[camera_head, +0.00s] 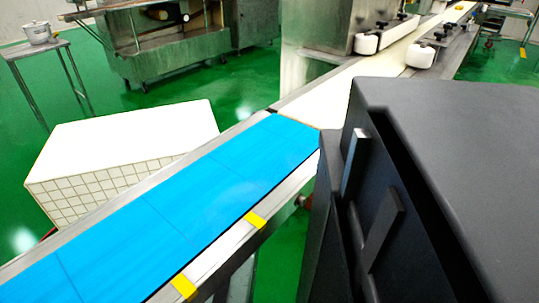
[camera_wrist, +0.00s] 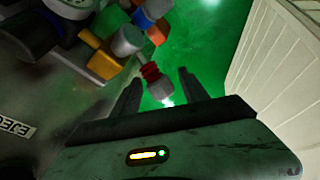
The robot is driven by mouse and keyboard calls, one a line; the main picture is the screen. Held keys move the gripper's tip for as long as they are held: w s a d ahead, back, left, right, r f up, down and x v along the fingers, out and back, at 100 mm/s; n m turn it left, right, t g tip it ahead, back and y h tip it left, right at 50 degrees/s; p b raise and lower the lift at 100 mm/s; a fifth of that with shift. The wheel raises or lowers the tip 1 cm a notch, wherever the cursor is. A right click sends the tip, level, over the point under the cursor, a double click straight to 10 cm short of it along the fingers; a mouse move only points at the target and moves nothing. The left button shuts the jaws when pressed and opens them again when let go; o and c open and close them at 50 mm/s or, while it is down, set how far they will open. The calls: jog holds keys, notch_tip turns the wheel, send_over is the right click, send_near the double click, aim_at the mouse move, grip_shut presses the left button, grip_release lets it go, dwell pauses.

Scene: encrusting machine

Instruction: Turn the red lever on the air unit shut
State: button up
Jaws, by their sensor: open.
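In the wrist view, my gripper (camera_wrist: 158,77) is open. Its two dark fingers point up the picture, away from the housing at the bottom. The air unit (camera_wrist: 128,41) shows at the upper left, with grey, yellow, orange and blue parts close together. A red ribbed piece (camera_wrist: 150,72) with a grey end shows between the fingertips or just beyond them; I cannot tell whether it touches either finger. I cannot make out a clear red lever handle. The air unit is not visible in the head view.
In the head view, a blue conveyor belt (camera_head: 160,215) runs diagonally, with a white tiled block (camera_head: 125,145) beside it. A steel machine (camera_head: 320,45) stands at the back. The wrist view shows a pale slatted wall (camera_wrist: 275,75) at right and a grey panel (camera_wrist: 35,85) at left.

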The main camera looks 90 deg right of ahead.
jog(key=shift+r, duration=0.1)
grip_shut()
jog(key=shift+w, duration=0.1)
dwell(1.1)
